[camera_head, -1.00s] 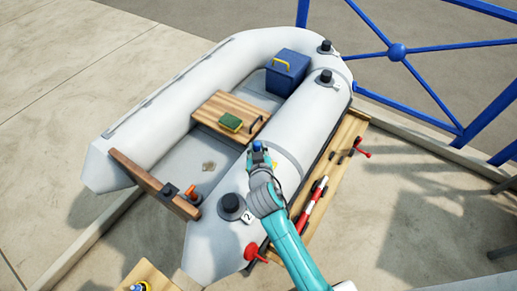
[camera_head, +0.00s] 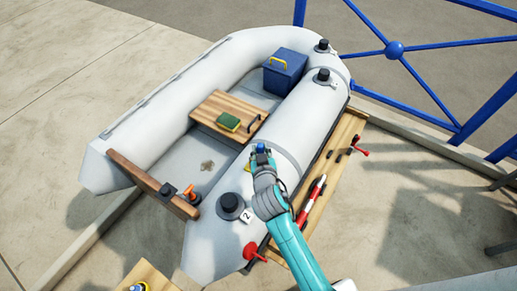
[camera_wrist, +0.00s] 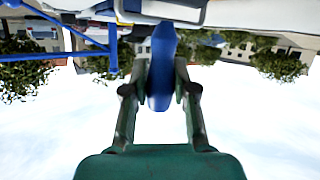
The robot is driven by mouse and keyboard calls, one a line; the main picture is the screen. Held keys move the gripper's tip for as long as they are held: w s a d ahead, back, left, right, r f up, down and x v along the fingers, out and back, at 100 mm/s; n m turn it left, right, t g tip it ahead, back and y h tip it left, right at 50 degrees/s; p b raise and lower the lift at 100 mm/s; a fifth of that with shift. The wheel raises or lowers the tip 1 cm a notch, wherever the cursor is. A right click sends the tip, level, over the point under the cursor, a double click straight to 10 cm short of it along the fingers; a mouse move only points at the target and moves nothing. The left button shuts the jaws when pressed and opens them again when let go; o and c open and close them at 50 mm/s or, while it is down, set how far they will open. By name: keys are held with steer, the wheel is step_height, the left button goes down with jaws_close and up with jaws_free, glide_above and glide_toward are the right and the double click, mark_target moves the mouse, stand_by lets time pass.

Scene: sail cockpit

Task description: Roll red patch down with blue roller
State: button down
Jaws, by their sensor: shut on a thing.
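My gripper (camera_head: 261,156) is over the near white tube (camera_head: 303,115) of the inflatable boat, around its middle. It is shut on the blue roller (camera_head: 260,147). In the wrist view the roller (camera_wrist: 161,50) stands between the two fingers of my gripper (camera_wrist: 160,88). I cannot tell whether the roller touches the tube. I do not see a red patch on the tube; my arm and gripper cover part of the surface there. A small yellow mark (camera_head: 248,166) shows on the tube just left of my gripper.
A wooden plank (camera_head: 338,152) beside the boat holds a red-and-white cylinder (camera_head: 311,199). A red object (camera_head: 253,251) is by the near tube. A blue box (camera_head: 286,75) stands in the boat.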

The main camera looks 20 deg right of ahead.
steer(key=shift+s+d, duration=0.15)
steer(key=shift+s, duration=0.1)
steer(key=shift+w+a, duration=0.75)
steer(key=shift+w, duration=0.25)
stand_by(0.4)
steer(key=shift+s+d, duration=0.15)
steer(key=shift+s, duration=0.05)
stand_by(0.3)
steer(key=shift+s+d, duration=0.25)
steer(key=shift+s+d, duration=0.35)
steer(key=shift+s, duration=0.2)
steer(key=shift+w+a, duration=0.4)
steer(key=shift+w, duration=0.1)
stand_by(0.6)
steer(key=shift+r, duration=3.55)
